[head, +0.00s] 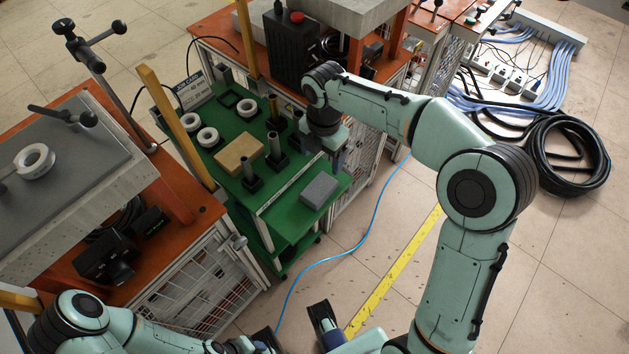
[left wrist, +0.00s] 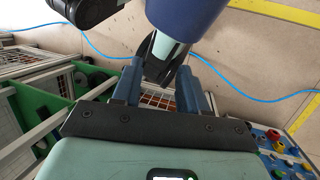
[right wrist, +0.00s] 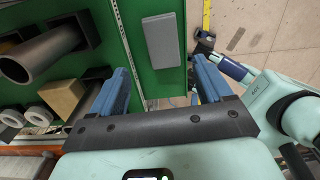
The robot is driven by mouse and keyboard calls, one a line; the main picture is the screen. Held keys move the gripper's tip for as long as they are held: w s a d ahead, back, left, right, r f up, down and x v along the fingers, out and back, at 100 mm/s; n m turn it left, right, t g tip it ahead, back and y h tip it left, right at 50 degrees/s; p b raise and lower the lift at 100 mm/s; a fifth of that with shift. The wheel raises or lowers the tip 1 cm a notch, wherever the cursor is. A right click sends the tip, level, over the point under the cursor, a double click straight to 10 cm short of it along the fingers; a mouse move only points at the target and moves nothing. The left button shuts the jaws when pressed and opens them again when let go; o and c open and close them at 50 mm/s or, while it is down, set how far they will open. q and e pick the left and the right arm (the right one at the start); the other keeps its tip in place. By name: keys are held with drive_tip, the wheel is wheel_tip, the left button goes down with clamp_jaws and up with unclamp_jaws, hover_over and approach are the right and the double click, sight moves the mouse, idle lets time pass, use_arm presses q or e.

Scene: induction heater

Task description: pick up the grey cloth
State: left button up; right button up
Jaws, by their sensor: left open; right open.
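The grey cloth (head: 319,190) looks like a flat, folded rectangular pad. It lies on the green table near its front right corner. In the right wrist view the cloth (right wrist: 162,40) is beyond the fingertips, roughly between the lines of the two fingers.
The green table (head: 285,225) also holds a tan block (head: 239,153), several dark upright posts, and white rings (head: 208,137). A pale rail runs behind the cloth. An orange-topped bench (head: 190,215) stands left. A blue cable (head: 345,255) crosses the floor.

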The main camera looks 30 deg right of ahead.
hover_over(323, 184)
wheel_tip(323, 184, down, 5)
drive_tip(key=shift+s+a+f+b, duration=0.1)
drive_tip(key=shift+s+a+b, duration=0.05)
drive_tip(key=shift+b, duration=0.3)
drive_tip(key=f+b, duration=0.1)
drive_tip(key=f, duration=0.5)
drive_tip(key=shift+w+f, duration=0.15)
drive_tip(key=shift+w, duration=0.05)
drive_tip(key=c, duration=0.8)
